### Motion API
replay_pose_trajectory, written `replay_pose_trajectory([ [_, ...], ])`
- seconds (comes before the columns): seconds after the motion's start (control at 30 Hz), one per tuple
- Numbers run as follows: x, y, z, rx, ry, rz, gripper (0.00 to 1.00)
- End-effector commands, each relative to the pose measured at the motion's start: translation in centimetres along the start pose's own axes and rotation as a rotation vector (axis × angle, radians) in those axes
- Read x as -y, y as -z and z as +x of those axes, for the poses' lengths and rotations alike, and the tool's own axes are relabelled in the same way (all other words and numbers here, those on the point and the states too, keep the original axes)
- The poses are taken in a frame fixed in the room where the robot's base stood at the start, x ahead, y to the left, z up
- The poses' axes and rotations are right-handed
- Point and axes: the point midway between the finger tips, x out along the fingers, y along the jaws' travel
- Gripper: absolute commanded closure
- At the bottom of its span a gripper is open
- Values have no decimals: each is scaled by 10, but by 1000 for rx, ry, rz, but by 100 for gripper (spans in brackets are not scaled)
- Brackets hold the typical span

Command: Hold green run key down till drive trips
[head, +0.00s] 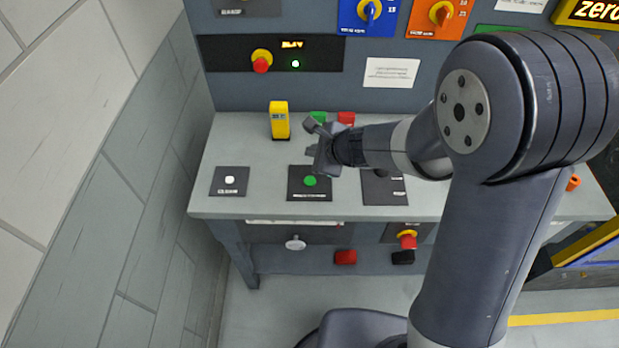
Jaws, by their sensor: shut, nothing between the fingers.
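The green run key (310,181) is a round green button on a black plate on the grey bench top. My gripper (313,137) is shut and empty. In the head view it shows just above and to the right of the green key, and it appears apart from it. The plate's lettering is too small to read. The exact height of my fingertips over the bench is hard to tell.
A yellow device (279,120) stands on the bench left of my gripper. A white button plate (230,181) lies at the left. Green (318,117) and red (346,118) blocks sit behind my gripper. A panel with a red knob (261,62) and lit green lamp rises behind.

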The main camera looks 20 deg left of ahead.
Motion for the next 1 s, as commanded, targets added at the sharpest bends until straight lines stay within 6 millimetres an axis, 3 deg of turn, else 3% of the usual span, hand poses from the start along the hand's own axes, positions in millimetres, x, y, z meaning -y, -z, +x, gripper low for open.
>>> replay_pose_trajectory([
  [0.27,-7,7,9,0,-1,1,100],
  [0.7,-36,36,50,0,0,0,100],
  [1.0,-45,45,62,0,1,0,100],
])
